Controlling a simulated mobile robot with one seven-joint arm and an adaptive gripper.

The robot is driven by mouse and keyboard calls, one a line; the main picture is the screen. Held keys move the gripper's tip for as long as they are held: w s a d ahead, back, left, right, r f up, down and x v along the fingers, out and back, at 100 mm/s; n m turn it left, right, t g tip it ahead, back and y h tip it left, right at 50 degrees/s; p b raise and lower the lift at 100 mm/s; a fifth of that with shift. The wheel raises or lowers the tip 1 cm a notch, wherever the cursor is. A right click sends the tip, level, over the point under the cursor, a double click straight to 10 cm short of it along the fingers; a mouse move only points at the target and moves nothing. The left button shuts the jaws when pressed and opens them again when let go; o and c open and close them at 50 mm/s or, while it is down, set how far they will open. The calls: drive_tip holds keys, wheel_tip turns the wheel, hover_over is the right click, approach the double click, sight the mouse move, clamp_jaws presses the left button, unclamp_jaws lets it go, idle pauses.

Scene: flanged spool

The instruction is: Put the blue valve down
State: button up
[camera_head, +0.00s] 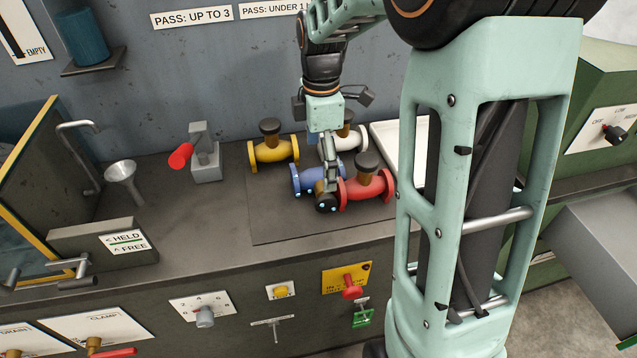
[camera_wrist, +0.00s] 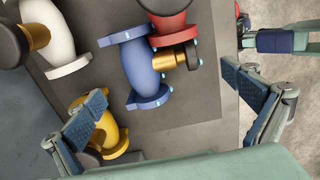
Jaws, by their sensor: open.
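The blue valve (camera_head: 307,178) lies on its side on the dark mat (camera_head: 285,228), its brass stem and black cap pointing toward the front. It also shows in the wrist view (camera_wrist: 145,75), free of the fingers. My gripper (camera_head: 330,178) is just above and behind it in the head view and hides part of it. In the wrist view my gripper (camera_wrist: 175,112) has its fingers wide apart, with nothing between the tips. The red valve (camera_head: 365,188) stands close on the right of the blue valve; I cannot tell whether they touch.
A yellow valve (camera_head: 272,150) and a white valve (camera_head: 352,138) stand behind on the mat. A white tray (camera_head: 390,135) is at the right, partly behind my arm. A grey fixture with a red handle (camera_head: 182,156) and a funnel (camera_head: 121,170) stand left. The mat's front left is clear.

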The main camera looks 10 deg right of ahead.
sight(321, 184)
wheel_tip(321, 184, down, 7)
drive_tip(key=shift+s+r, duration=0.1)
drive_tip(key=shift+r, duration=0.05)
idle(0.4)
drive_tip(key=c, duration=2.1)
drive_tip(key=shift+r, duration=0.15)
drive_tip(key=shift+c, duration=0.4)
